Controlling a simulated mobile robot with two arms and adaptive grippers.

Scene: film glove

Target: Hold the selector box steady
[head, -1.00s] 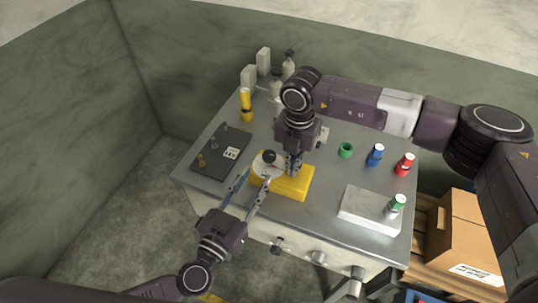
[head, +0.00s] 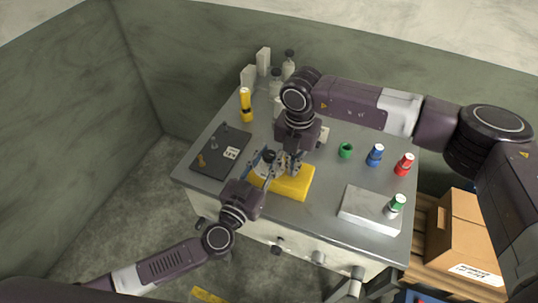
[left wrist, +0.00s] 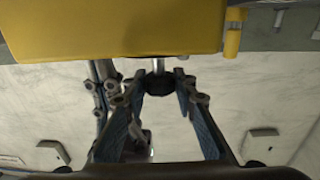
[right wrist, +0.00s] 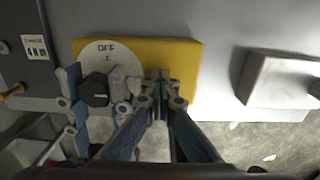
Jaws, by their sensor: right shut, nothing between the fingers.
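The selector box (head: 291,186) is a yellow block near the front of the grey table. In the right wrist view the box (right wrist: 185,62) carries a white dial (right wrist: 106,52) marked OFF and a black knob (right wrist: 95,91). My left gripper (head: 266,162) has its fingers apart around the knob; whether they touch it is unclear. In the left wrist view the box (left wrist: 110,28) fills the top, above the spread fingers. My right gripper (head: 291,167) points down at the box beside the dial. Its fingers (right wrist: 160,82) are together, with nothing between them.
A dark board (head: 215,158) lies left of the box. A green ring (head: 346,150), blue (head: 375,155) and red (head: 404,164) containers and a pale block (head: 368,209) are right. The two grippers are close together.

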